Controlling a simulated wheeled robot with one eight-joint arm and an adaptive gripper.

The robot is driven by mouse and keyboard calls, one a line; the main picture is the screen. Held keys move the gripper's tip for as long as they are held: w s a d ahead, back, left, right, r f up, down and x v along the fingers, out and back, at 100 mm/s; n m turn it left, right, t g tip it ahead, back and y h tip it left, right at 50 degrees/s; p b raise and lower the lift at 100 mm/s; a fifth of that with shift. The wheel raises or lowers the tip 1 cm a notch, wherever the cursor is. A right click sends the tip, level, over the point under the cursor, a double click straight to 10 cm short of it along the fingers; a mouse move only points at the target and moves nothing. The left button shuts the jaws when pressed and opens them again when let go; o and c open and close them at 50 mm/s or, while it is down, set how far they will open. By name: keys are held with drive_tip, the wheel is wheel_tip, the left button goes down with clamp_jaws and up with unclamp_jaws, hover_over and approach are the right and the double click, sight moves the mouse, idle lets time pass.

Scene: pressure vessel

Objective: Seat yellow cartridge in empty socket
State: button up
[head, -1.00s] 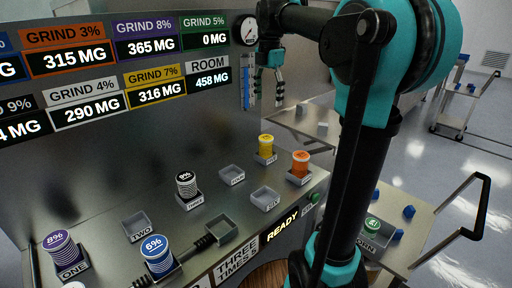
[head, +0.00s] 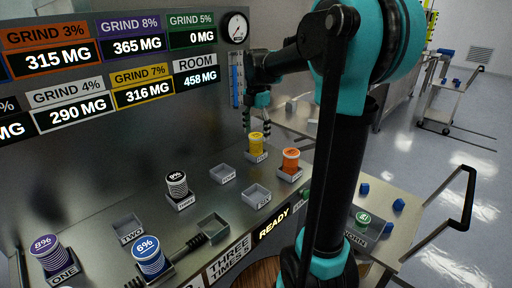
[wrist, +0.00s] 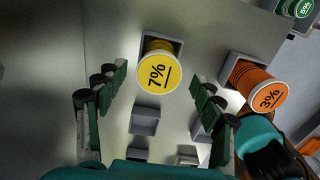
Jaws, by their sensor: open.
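The yellow cartridge (head: 257,144), marked 7% in the wrist view (wrist: 158,76), sits in a small socket toward the far right of the steel bench. My gripper (head: 256,118) is open and empty just above it. In the wrist view its green fingers (wrist: 159,84) stand apart on either side of the cartridge; I cannot tell whether they reach its depth. Empty sockets show at TWO (head: 127,229), at FOUR (head: 222,174) and at SIX (head: 257,195). Another empty socket with a cable (head: 213,228) lies in front.
The orange 3% cartridge (head: 291,160) stands close right of the yellow one. The black 9% (head: 176,184), blue 6% (head: 149,254) and purple 8% (head: 47,252) cartridges stand leftward. A panel with a gauge (head: 236,27) rises behind. A green cartridge (head: 363,220) stands on a side cart.

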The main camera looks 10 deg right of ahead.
sight(256, 135)
drive_tip(key=shift+f, duration=1.6)
drive_tip(key=c, duration=1.4)
drive_tip(key=shift+c, duration=0.4)
drive_tip(key=shift+w+r, duration=0.1)
drive_tip(key=shift+r, duration=0.05)
